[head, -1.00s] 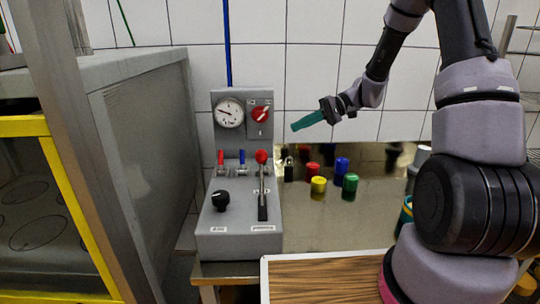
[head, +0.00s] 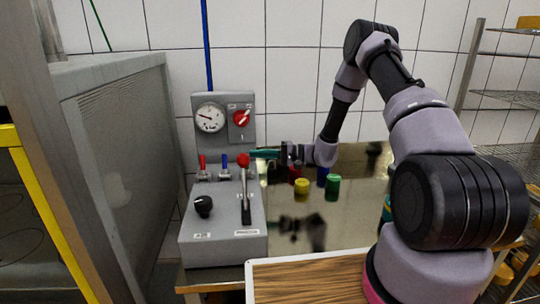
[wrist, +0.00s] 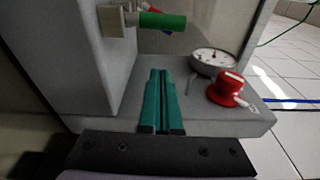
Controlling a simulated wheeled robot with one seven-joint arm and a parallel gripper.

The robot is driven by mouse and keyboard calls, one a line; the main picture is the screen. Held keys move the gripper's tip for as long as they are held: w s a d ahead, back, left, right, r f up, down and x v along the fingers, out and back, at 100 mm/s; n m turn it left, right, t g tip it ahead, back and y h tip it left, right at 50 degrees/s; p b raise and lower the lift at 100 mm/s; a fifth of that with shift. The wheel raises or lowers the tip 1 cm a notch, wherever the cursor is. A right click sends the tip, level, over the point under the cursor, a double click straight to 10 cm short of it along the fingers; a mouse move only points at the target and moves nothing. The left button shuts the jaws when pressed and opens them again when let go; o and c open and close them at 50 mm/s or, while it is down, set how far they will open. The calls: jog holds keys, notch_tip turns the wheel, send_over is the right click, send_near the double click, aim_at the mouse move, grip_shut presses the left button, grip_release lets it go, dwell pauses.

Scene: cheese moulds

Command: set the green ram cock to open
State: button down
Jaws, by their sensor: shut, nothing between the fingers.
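The green ram cock shows in the wrist view as a green handle (wrist: 163,20) on a pale valve body (wrist: 112,20). The handle points along the panel towards the gauge side, so it appears upright like its neighbours. In the head view it is hidden or cannot be told apart behind the lever and my gripper. My gripper (head: 254,153) is shut and empty, its teal fingers pointing left by the red lever ball. In the wrist view my fingertips (wrist: 158,72) are apart from the green handle, which lies beyond them towards the picture's top.
The red cock (head: 202,162) and blue cock (head: 224,163) stand upright. A red-ball lever (head: 243,160) rises close to my fingers. A gauge (head: 210,117), red rotary switch (head: 241,118) and black knob (head: 203,205) are on the console. Yellow (head: 302,188) and green (head: 333,187) pots stand right.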

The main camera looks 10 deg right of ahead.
jog(key=a, duration=0.3)
jog(key=shift+w+a, duration=0.15)
jog(key=shift+a, duration=0.05)
jog(key=s, duration=0.1)
jog(key=s+d, duration=0.1)
jog(key=shift+s+r, duration=0.1)
jog(key=shift+s, duration=0.75)
